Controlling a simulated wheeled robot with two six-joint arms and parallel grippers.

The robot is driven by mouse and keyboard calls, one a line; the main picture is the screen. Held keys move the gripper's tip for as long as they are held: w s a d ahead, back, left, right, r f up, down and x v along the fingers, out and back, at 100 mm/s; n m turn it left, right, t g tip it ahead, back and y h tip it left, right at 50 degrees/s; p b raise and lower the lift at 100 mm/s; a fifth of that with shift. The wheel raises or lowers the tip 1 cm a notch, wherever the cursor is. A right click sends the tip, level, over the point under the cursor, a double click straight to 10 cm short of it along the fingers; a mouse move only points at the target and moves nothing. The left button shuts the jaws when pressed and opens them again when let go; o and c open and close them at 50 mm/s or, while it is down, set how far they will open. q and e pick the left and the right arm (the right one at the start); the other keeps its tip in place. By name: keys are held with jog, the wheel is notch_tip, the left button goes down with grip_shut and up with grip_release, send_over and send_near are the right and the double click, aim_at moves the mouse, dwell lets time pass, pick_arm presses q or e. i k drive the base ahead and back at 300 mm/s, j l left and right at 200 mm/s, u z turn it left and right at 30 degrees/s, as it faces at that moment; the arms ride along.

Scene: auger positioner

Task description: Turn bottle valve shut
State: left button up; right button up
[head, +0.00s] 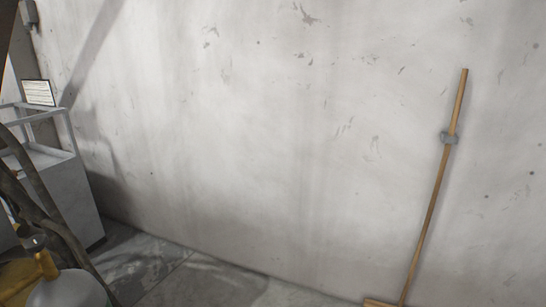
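A grey gas bottle (68,290) stands at the bottom left, cut off by the lower edge of the head view. A brass-coloured valve (46,265) rises from its top, with a small dark knob-like part (33,242) at the upper end. I cannot tell from this view how far the valve is turned. Neither of my grippers shows in the head view.
Dark hose-like strips (50,205) run down beside the bottle. A grey cabinet (62,190) with a framed top and a small white sign (38,92) stands behind. A wooden-handled broom (437,190) leans on the pale wall (270,130). Little floor (205,280) shows, and it looks clear.

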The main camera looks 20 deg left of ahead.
aim_at(36, 243)
jog(key=i+u, duration=0.3)
jog(key=u, duration=0.15)
jog(key=i+l+u, duration=0.2)
jog(key=u, duration=0.2)
jog(key=i+l+u, duration=0.3)
jog(key=u, duration=0.15)
jog(key=i+l+u, duration=0.3)
jog(key=u, duration=0.15)
jog(key=i+l+u, duration=0.1)
jog(key=l+u, duration=0.35)
